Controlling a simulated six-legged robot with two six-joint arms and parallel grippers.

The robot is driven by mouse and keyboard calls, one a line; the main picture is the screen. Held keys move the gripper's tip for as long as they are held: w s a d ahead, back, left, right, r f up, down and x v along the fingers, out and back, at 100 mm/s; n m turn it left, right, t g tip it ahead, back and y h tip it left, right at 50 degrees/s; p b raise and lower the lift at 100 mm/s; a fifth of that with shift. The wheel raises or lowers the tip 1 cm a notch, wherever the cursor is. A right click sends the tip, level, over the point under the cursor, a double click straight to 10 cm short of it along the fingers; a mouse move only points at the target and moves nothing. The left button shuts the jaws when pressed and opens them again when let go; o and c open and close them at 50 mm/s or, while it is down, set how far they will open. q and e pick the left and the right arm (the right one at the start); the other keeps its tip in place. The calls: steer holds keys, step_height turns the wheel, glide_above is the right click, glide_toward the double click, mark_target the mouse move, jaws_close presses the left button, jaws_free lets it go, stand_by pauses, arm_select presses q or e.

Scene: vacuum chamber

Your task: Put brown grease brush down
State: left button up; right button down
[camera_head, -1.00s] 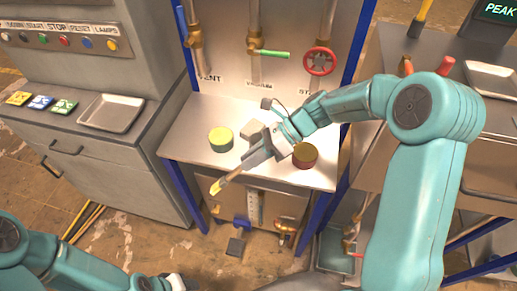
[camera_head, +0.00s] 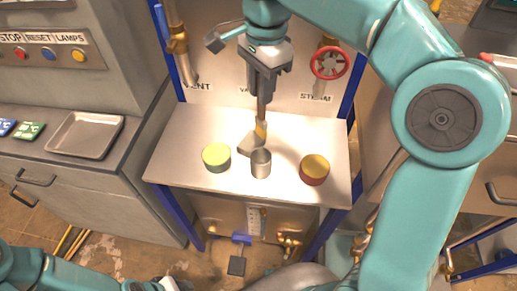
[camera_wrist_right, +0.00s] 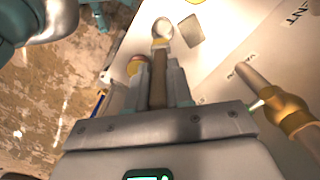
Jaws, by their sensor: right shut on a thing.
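My right gripper (camera_head: 263,98) points down over the white bench top (camera_head: 185,130). It is shut on the brown grease brush (camera_head: 261,130), whose yellow end points down. The brush handle also shows between the fingers in the right wrist view (camera_wrist_right: 158,85). A grey metal cup (camera_head: 261,166) stands upright just below and in front of the brush end. The cup also shows beyond the brush tip in the right wrist view (camera_wrist_right: 163,27). I cannot tell whether the brush touches it. My left gripper (camera_head: 168,285) is at the bottom edge, mostly cut off.
A green can with a yellow top (camera_head: 216,158) stands left of the cup, and a dark red can with a yellow top (camera_head: 314,169) stands right. A flat grey block (camera_head: 248,143) lies behind the cup. A red valve wheel (camera_head: 329,63) and pipes rise behind.

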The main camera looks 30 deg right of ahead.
steer(key=b, duration=0.1)
glide_above(261, 137)
steer(key=w, duration=0.2)
steer(key=f, duration=0.8)
steer(key=shift+s+d+f, duration=0.25)
steer(key=shift+d+f, duration=0.1)
steer(key=shift+f, duration=0.05)
steer(key=f, duration=0.3)
steer(key=shift+s+a, duration=0.1)
steer(key=shift+s, duration=0.3)
steer(key=f, duration=0.4)
steer(key=shift+w, duration=0.3)
steer(key=shift+s+f, duration=0.15)
steer(key=shift+f, duration=0.1)
steer(key=c, duration=1)
jaws_free()
arm_select(q)
step_height(261, 137, down, 2)
steer(key=shift+d, duration=0.1)
